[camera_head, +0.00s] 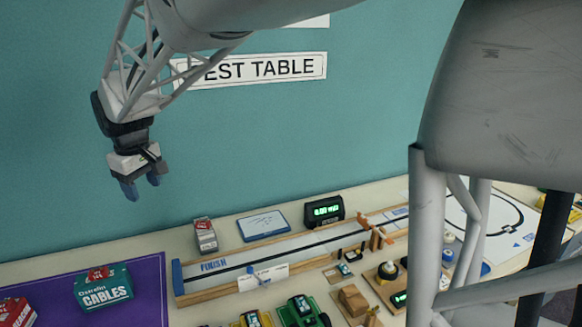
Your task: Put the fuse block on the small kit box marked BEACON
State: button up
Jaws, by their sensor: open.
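My gripper (143,188) hangs high at the upper left, in front of the teal wall, with its blue fingertips apart and nothing between them. I cannot pick out the fuse block for certain, and I can read BEACON on no box. A teal box marked CABLES (103,291) stands on the purple mat with a small red and white item (98,273) on it. A red box (15,312) is cut off at the left edge, its label not readable. A small grey box with a red top (205,235) stands near the wall.
A wooden track marked FINISH (215,265) crosses the table. Behind it are a blue-framed card (264,225) and a black timer (325,211). A green toy vehicle (303,312) and wooden parts stand in front. The purple mat (145,270) has bare room. My arm blocks much of the right.

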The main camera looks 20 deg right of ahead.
jog(key=s+d+m, duration=0.4)
jog(key=s+d, duration=1)
jog(key=d, duration=0.2)
jog(key=s+d+f+m, duration=0.1)
jog(key=s+d+f, duration=0.1)
jog(key=s, duration=0.4)
jog(key=s+d+f+m+t, duration=0.1)
jog(key=s+d+f+m, duration=0.1)
jog(key=s+d, duration=0.2)
jog(key=s+d+f+m, duration=0.1)
jog(key=s+d+f, duration=0.1)
jog(key=s, duration=0.7)
jog(key=shift+d+m, duration=0.4)
jog(key=shift+d, duration=0.35)
